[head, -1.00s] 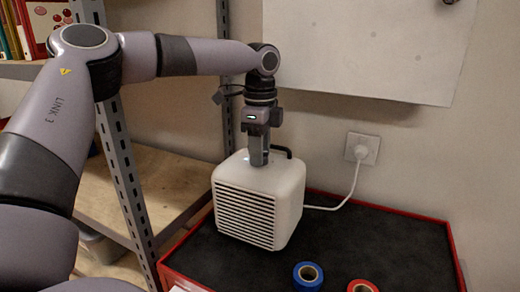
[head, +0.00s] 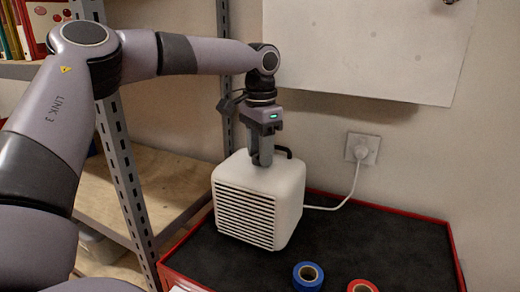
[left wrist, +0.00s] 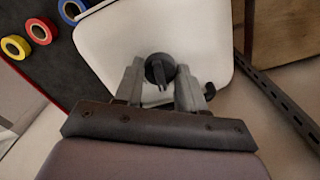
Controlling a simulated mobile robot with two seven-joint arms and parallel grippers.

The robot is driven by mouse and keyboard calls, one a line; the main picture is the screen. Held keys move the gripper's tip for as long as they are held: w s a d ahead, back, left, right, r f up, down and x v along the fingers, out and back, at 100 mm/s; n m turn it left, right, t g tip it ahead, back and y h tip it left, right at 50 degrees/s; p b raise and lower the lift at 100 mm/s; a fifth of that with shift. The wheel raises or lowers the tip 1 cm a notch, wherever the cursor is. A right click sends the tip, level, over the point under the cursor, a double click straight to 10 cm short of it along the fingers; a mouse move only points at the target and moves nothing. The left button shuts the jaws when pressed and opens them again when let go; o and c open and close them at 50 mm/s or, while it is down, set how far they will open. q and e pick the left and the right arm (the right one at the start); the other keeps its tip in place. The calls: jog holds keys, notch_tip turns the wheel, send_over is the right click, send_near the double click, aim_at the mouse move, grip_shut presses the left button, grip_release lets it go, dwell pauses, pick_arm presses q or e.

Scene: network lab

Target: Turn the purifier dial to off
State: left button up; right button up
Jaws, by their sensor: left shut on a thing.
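The white purifier (head: 258,199) stands on a black-topped, red-edged cabinet, with its slatted grille facing front left. My left gripper (head: 262,160) points straight down onto its top. In the left wrist view the dark round dial (left wrist: 160,70) sits on the white top, between the two fingertips of my left gripper (left wrist: 161,80). The gripper is shut on the dial. In the head view the dial is hidden behind the fingers. Any markings around the dial cannot be read. My right gripper is not in view.
A blue tape roll (head: 308,275) and a red tape roll (head: 362,287) lie on the cabinet top (head: 385,243) in front of the purifier. A white cord runs to the wall socket (head: 362,148). A metal shelf post (head: 126,175) stands close on the left.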

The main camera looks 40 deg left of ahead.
pick_arm(q)
jog(key=shift+r+n, duration=0.1)
jog(key=shift+n, duration=1)
jog(key=o, duration=1.1)
jog(key=shift+c, duration=0.2)
notch_tip(320, 180, up, 7)
jog(key=shift+r, duration=0.1)
